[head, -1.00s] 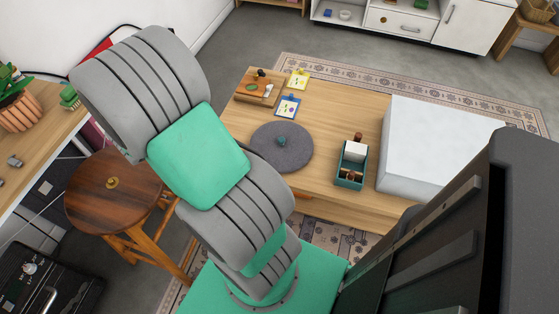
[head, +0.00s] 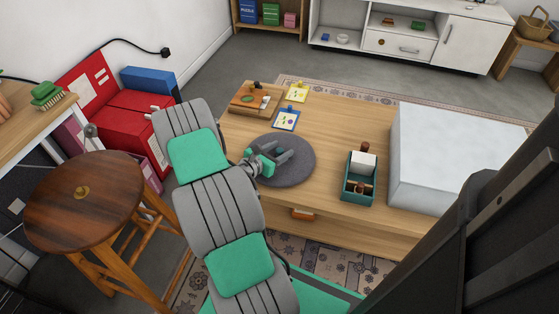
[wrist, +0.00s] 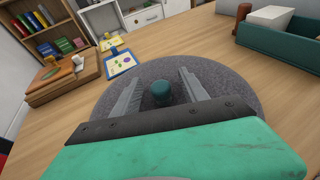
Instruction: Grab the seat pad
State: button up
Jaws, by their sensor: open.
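The seat pad looks to be the round grey felt disc (head: 300,172) lying flat on the wooden table; it also fills the middle of the wrist view (wrist: 228,92). A small teal knob-like object (wrist: 161,92) stands on it near the middle. My gripper (head: 287,153) is over the pad, its two grey fingers apart. In the wrist view my gripper (wrist: 160,90) has a finger on each side of the teal object, with nothing clamped. Whether the fingertips touch the pad is unclear. My gripper hides part of the pad's near side.
A teal box (head: 360,190) with a white card stands right of the pad, and a large white block (head: 440,155) beyond it. A wooden tray (head: 254,98) and two small clipboards (head: 286,118) lie behind. A round stool (head: 85,195) stands left.

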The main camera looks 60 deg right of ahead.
jog(key=shift+c, duration=0.5)
grip_shut()
